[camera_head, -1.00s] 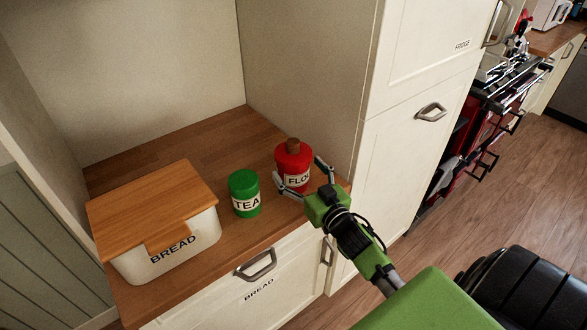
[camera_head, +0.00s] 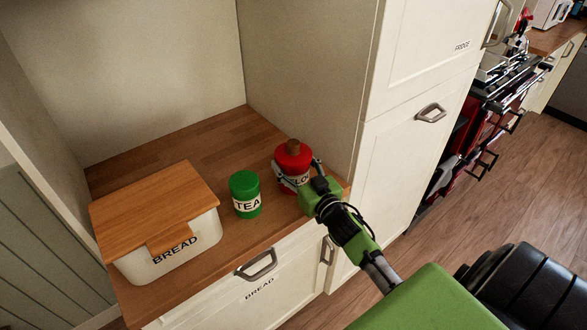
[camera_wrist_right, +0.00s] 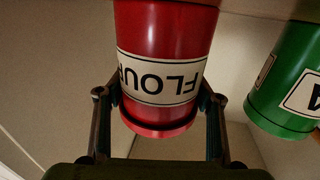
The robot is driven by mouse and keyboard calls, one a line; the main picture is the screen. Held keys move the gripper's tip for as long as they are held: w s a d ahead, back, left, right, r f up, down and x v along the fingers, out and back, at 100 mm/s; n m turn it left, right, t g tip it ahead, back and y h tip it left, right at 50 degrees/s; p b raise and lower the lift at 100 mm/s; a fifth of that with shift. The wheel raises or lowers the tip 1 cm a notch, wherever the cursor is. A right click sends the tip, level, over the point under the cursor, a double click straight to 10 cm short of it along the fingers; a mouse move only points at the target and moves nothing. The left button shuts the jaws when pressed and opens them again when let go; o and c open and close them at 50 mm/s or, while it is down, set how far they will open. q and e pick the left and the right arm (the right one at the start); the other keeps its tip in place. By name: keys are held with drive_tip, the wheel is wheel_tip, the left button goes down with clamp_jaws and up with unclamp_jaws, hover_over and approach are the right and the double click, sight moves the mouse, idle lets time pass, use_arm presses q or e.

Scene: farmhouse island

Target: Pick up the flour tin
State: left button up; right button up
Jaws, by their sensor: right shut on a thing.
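The red flour tin (camera_head: 293,158) with a brown knob on its lid stands upright at the right end of the wooden counter. Its white label shows large in the right wrist view (camera_wrist_right: 160,80), upside down there. My right gripper (camera_head: 297,172) is shut on the tin, with one finger on each side of it. In the head view the gripper covers part of the label and the lower front of the tin. My left gripper does not show.
A green tea tin (camera_head: 245,195) stands just left of the flour tin, a small gap apart. A white bread bin (camera_head: 185,262) with a wooden lid is further left. A tall cabinet wall (camera_head: 300,70) rises close behind and right. The counter's back (camera_head: 190,140) is clear.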

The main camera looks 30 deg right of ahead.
drive_tip(key=shift+r, duration=0.1)
drive_tip(key=shift+r, duration=0.75)
drive_tip(key=s+a+r+b, duration=0.3)
drive_tip(key=s+a+r, duration=0.4)
drive_tip(key=s+r, duration=0.4)
drive_tip(key=shift+s+a+r, duration=0.25)
drive_tip(key=shift+s+a, duration=0.05)
drive_tip(key=shift+s, duration=0.05)
